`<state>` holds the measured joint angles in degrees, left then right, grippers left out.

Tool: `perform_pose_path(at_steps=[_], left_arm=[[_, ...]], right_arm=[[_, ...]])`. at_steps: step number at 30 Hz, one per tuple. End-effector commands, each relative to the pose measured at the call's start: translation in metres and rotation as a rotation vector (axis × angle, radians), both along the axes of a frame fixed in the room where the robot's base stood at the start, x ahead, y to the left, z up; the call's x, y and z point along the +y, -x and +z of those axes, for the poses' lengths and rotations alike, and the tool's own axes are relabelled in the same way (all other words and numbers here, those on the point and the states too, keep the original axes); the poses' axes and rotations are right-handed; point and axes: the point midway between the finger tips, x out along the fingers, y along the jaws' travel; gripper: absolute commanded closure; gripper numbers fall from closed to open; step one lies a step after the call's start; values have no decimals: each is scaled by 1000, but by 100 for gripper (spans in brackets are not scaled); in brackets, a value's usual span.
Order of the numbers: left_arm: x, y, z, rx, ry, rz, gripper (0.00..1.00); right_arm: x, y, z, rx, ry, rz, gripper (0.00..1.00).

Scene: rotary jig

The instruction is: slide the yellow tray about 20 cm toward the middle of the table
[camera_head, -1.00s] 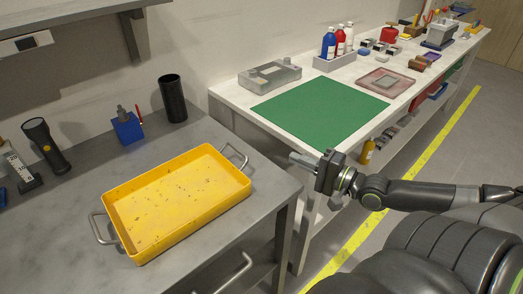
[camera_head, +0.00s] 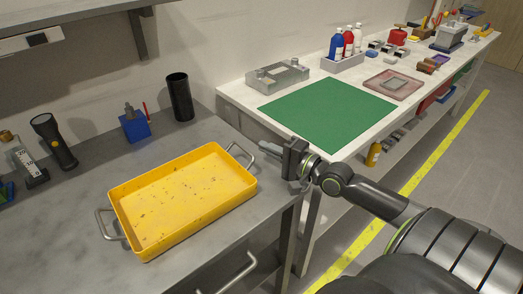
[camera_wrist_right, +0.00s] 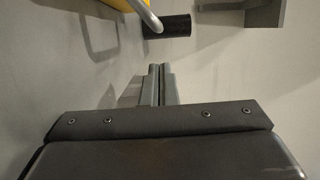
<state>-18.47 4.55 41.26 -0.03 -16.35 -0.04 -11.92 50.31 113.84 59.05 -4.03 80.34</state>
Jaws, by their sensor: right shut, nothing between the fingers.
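The yellow tray (camera_head: 183,200) lies on the grey table (camera_head: 75,240), near its right edge. It looks empty, with dark specks on its floor, and has a metal handle at each short end. My right gripper (camera_head: 264,148) is shut and empty, just right of the tray's right handle (camera_head: 240,155) and apart from it. In the right wrist view the shut fingers (camera_wrist_right: 159,70) point toward the black cylinder, and a corner of the tray (camera_wrist_right: 118,4) with its handle (camera_wrist_right: 148,15) shows at the top. My left gripper is not in view.
On the grey table stand a black cylinder (camera_head: 180,97), a blue holder (camera_head: 134,127) and a flashlight (camera_head: 54,141). The cylinder also shows in the right wrist view (camera_wrist_right: 168,26). A white bench with a green mat (camera_head: 328,114) stands to the right. Bare table lies left of the tray.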

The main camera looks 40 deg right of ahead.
Motion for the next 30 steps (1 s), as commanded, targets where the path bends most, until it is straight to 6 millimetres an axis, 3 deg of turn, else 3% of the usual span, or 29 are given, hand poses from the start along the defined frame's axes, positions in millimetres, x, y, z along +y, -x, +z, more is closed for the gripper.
perform_pose_path(at_steps=[6,24,30], left_arm=[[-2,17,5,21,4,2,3],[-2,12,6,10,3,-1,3],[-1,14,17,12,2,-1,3]], right_arm=[[18,1,3,-2,-4,0,100],[26,1,1,-2,-2,0,100],[45,2,4,-3,-7,0,100]])
